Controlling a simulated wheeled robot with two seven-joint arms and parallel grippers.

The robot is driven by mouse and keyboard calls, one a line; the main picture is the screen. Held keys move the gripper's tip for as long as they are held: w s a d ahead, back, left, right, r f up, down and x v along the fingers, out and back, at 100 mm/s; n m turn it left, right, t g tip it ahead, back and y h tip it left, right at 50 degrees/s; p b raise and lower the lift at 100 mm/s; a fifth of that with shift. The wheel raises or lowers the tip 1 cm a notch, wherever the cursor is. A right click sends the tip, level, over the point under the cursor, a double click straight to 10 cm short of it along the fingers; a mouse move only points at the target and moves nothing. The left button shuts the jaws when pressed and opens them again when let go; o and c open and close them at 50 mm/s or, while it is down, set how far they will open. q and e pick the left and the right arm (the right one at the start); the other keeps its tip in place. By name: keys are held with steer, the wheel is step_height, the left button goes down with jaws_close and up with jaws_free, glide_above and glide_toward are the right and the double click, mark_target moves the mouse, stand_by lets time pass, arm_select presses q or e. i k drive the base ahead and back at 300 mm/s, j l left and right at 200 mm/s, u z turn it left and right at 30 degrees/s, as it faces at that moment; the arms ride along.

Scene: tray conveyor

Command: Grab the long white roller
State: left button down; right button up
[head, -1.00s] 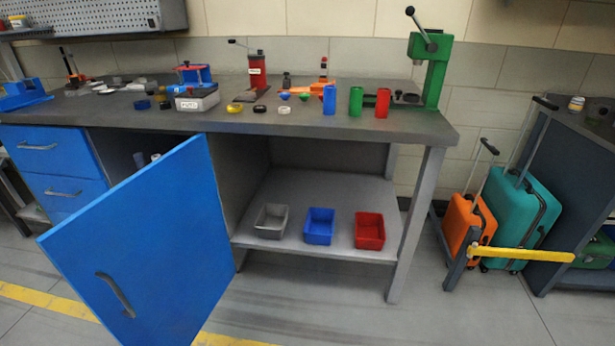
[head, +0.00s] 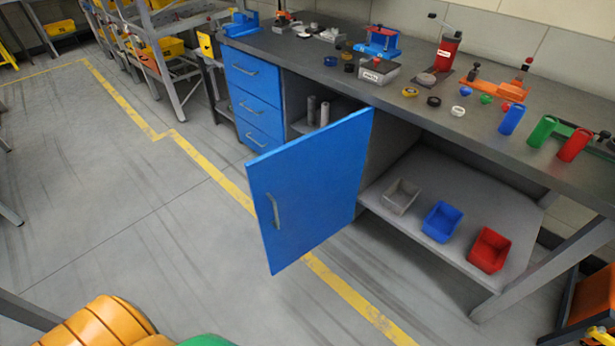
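Two upright pale cylinders stand side by side inside the open cabinet of the workbench. The left one (head: 311,110) looks grey-white, and the right one (head: 325,113) is a similar light tone. Their lower ends are partly hidden by the blue cabinet door (head: 315,190), so I cannot tell which is the long white roller. Neither of my grippers is in view.
The blue door swings out over the floor. Grey, blue (head: 442,222) and red (head: 489,250) bins sit on the lower shelf. Parts and tools cover the bench top. Orange ribbed and green shapes are cut off at the bottom edge. The floor left of the door is clear.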

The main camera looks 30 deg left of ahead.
mark_target(325, 106)
steer(key=u, duration=0.75)
